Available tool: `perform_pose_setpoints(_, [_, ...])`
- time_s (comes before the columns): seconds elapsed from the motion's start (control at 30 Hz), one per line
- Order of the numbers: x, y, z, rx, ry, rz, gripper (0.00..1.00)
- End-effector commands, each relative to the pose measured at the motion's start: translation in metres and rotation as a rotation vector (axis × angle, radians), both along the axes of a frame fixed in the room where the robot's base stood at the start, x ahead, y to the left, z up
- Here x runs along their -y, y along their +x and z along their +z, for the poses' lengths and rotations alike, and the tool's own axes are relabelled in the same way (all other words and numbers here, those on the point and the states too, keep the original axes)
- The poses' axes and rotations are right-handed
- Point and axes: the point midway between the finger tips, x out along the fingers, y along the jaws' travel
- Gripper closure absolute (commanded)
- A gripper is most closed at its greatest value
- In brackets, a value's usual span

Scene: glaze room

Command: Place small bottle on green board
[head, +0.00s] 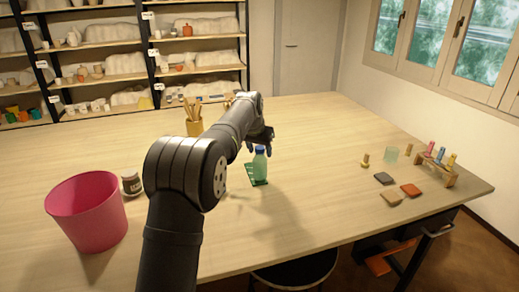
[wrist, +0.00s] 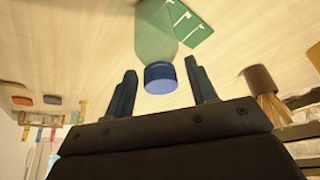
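The small bottle (head: 260,165), pale green with a blue cap, stands upright at the green board (head: 254,182) in the middle of the table. In the head view it overlaps the board. In the wrist view the bottle (wrist: 153,35) has its base cut off by the frame edge, so I cannot tell if it rests fully on the board. The green board (wrist: 190,22) shows beside it with pale markings. My gripper (head: 262,143) is just above the bottle. In the wrist view my gripper (wrist: 160,66) is open, with fingers apart either side of the cap, gaps showing.
A yellowish tool cup (head: 194,127) is behind my arm. The front middle is clear.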

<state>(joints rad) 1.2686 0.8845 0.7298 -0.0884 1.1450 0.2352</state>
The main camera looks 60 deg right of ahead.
Motion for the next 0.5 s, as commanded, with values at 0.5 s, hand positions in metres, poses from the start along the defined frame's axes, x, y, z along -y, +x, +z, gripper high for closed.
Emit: perform_pose_setpoints(0.5, [-0.015,-0.001,0.041,0.001,-0.005,0.0,0.48])
